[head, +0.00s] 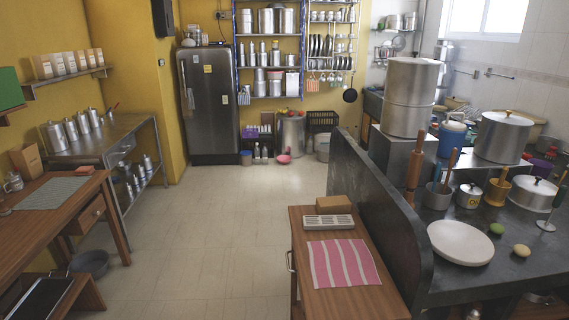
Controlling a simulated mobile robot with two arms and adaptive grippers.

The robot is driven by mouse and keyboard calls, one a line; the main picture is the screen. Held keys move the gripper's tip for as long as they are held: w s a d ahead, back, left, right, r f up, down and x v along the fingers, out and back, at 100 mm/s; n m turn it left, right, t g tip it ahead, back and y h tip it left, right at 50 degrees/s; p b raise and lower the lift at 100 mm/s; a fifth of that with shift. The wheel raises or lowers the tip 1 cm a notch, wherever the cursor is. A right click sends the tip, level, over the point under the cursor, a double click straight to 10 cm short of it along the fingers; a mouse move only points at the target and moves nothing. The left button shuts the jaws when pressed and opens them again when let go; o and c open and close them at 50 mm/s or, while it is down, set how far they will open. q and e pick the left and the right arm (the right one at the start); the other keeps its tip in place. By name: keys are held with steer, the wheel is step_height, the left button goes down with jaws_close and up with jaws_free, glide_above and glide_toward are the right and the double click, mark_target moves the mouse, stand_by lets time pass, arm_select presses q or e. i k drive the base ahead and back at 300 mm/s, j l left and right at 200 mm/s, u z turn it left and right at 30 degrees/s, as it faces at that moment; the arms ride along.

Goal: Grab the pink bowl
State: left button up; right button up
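A small pink bowl (283,158) shows far off in the head view, low on the floor at the back of the room. It is in front of a large steel canister (291,136). It is small at this distance, so its contents cannot be made out. Neither of my grippers is in view.
Open tiled floor (220,215) runs down the middle to the back. A steel fridge (210,103) stands at the back left. A wooden cabinet (350,292) with a pink striped cloth and a dark counter (400,230) border the right. A wooden table (85,205) borders the left.

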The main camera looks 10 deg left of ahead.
mark_target(283, 159)
steer(key=i+j+u, duration=0.15)
steer(key=j, duration=0.3)
steer(key=i+j+u, duration=0.15)
steer(key=j, duration=0.25)
steer(key=i+j+u, duration=0.15)
steer(key=j, duration=0.25)
steer(key=i+j, duration=0.2)
steer(key=i, duration=0.25)
steer(key=i+j, duration=0.2)
steer(key=i, duration=0.3)
steer(key=i+j+u, duration=0.1)
steer(key=i, duration=0.35)
steer(key=i+j, duration=0.25)
steer(key=i, duration=1.15)
steer(key=i+z, duration=0.1)
steer(key=i, duration=0.8)
steer(key=i+z, duration=0.2)
steer(key=i, duration=0.4)
steer(key=i+z, duration=0.2)
steer(key=i, duration=0.4)
steer(key=i+j+z, duration=0.1)
steer(key=i+z, duration=0.15)
steer(key=i, duration=2.3)
